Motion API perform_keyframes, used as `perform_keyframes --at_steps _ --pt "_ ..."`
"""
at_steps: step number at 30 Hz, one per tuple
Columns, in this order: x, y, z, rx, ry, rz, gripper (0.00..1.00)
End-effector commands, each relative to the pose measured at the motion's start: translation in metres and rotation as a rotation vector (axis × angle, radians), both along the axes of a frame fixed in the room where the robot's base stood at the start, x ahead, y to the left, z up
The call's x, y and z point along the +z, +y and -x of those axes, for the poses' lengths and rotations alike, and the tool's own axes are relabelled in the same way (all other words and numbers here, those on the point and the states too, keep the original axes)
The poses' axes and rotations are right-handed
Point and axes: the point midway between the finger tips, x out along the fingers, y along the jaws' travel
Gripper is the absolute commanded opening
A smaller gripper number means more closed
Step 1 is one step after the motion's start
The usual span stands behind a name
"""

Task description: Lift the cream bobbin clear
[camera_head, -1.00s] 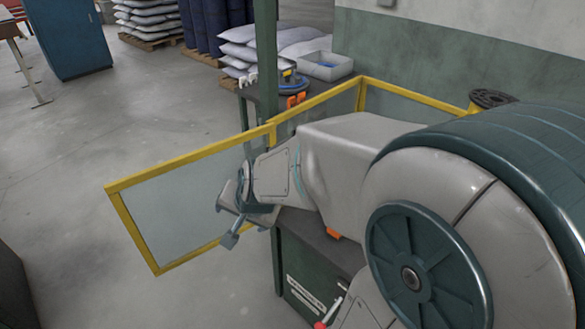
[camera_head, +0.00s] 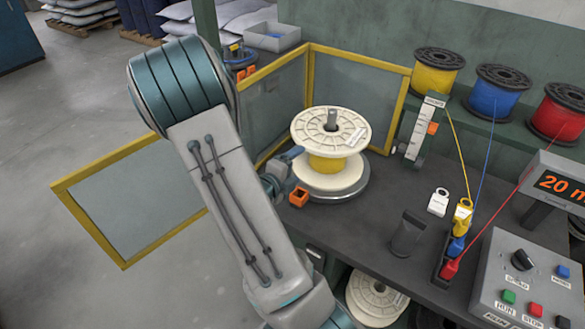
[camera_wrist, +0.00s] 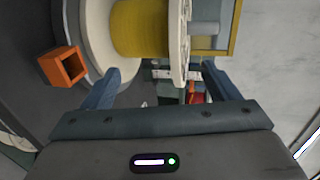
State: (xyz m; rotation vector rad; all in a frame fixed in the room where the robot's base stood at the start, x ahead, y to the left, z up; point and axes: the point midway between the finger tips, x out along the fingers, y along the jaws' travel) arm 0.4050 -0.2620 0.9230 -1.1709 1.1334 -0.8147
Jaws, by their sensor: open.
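The cream bobbin (camera_head: 322,130) has two cream flanges and yellow winding between them. It stands upright on a grey round plate (camera_head: 345,194) on the dark bench, and a grey spindle shows through its top. My gripper (camera_head: 285,168) is at the bobbin's left side, partly hidden behind my arm. In the wrist view my gripper (camera_wrist: 163,78) is open, with one finger on each side of the upper flange's near edge (camera_wrist: 181,72). I cannot tell whether either finger touches the bobbin (camera_wrist: 140,28).
A small open orange box (camera_head: 299,197) sits beside the plate. Yellow-framed panels (camera_head: 360,95) stand behind and left. A scale post (camera_head: 420,130), wire clips (camera_head: 460,225) and a control box (camera_head: 530,280) are to the right. Another cream spool (camera_head: 375,298) is below the bench.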

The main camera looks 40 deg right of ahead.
Motion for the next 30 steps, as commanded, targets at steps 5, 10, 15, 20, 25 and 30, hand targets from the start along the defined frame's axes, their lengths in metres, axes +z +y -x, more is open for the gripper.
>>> perform_keyframes --at_steps 5,10,15,20,25,30 --pt "0.001 -0.02 -0.005 -0.003 0.001 -0.001 0.82" --pt "0.002 -0.044 -0.012 -0.001 0.003 -0.001 0.82" --pt "0.002 -0.067 -0.019 -0.001 0.003 -0.002 0.82" --pt "0.001 -0.083 -0.024 0.0 0.002 -0.001 0.82" --pt "0.001 -0.09 -0.027 0.002 0.001 -0.003 0.82" --pt "0.0 -0.092 -0.027 0.003 0.002 -0.004 0.82"
